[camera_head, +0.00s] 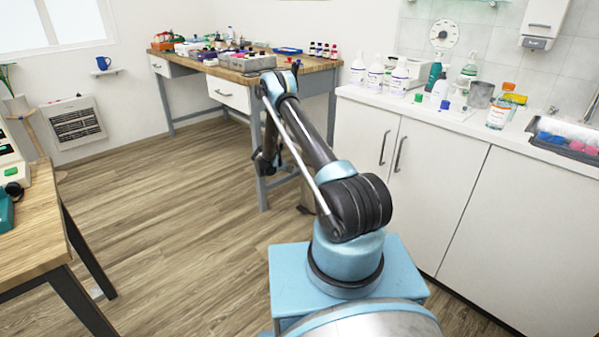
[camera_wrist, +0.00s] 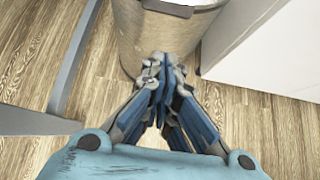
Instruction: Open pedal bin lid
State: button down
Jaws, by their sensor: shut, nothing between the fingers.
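The pedal bin (camera_wrist: 136,36) is a brownish metal cylinder at the top middle of the wrist view. A grey piece with a dark edge (camera_wrist: 168,8) shows on it at the top border; I cannot tell whether it is part of the lid. The rest of the bin's top is cut off, so the lid's state does not show. My gripper (camera_wrist: 158,72) is shut and empty, its blue-grey fingers together in front of the bin's lower body in the picture. I cannot tell whether they touch it. In the head view, my arm largely hides the bin's area.
A wooden workbench (camera_head: 330,66) with grey legs stands behind my arm. White cabinets (camera_head: 440,185) with a counter of bottles are at the right. Another wooden table (camera_head: 35,225) is at the left. The wooden floor (camera_head: 160,220) between is clear.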

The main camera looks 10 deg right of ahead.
jog(key=x, duration=1.1)
jog(key=r, duration=0.4)
jog(key=shift+s+a, duration=0.25)
jog(key=shift+a, duration=0.1)
